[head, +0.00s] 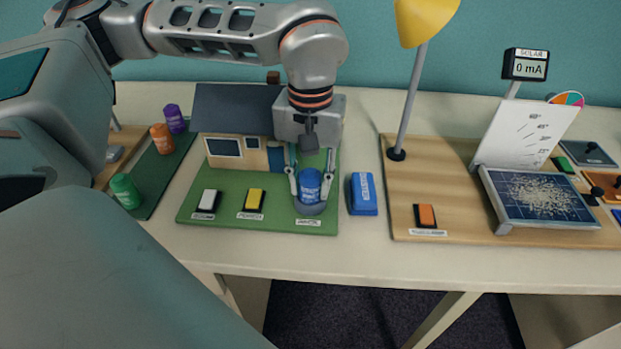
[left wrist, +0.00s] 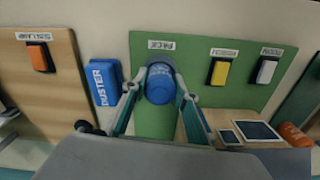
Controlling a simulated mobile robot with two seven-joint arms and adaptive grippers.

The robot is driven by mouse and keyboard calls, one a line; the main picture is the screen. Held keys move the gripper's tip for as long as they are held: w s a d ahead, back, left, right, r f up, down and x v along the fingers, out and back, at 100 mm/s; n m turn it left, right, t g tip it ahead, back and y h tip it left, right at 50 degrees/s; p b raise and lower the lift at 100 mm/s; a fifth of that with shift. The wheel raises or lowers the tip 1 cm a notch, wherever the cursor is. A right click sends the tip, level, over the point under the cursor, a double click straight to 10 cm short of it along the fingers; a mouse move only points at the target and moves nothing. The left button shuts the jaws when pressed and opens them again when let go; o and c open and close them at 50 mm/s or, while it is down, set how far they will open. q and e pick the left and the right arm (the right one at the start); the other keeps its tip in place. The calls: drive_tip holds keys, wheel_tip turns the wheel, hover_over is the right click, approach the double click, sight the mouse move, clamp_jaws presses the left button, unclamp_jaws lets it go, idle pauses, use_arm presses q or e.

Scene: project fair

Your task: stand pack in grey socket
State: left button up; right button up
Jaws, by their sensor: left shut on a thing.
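The blue pack (head: 311,184) stands upright at the front right of the green house board (head: 275,222). My left gripper (head: 310,196) points down and is shut on the pack, one finger on each side. The grey socket (head: 311,208) shows as a round rim around the pack's lower end. I cannot tell whether the pack rests on the socket's bottom. In the left wrist view the pack (left wrist: 160,84) sits between the fingertips (left wrist: 160,92), close to the PACK label, and hides most of the socket. My right gripper is not in view.
A blue duster (head: 362,194) lies just right of the board. White (head: 208,201) and yellow (head: 254,198) switches are left of the socket, and the model house (head: 237,146) is behind. Green (head: 126,191), orange (head: 162,138) and purple (head: 174,118) packs stand at left. A lamp (head: 410,100) and solar panel (head: 540,197) are at right.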

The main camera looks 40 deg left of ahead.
use_arm(q)
drive_tip(key=shift+f, duration=0.3)
drive_tip(key=o, duration=0.9)
drive_tip(key=shift+o, duration=0.2)
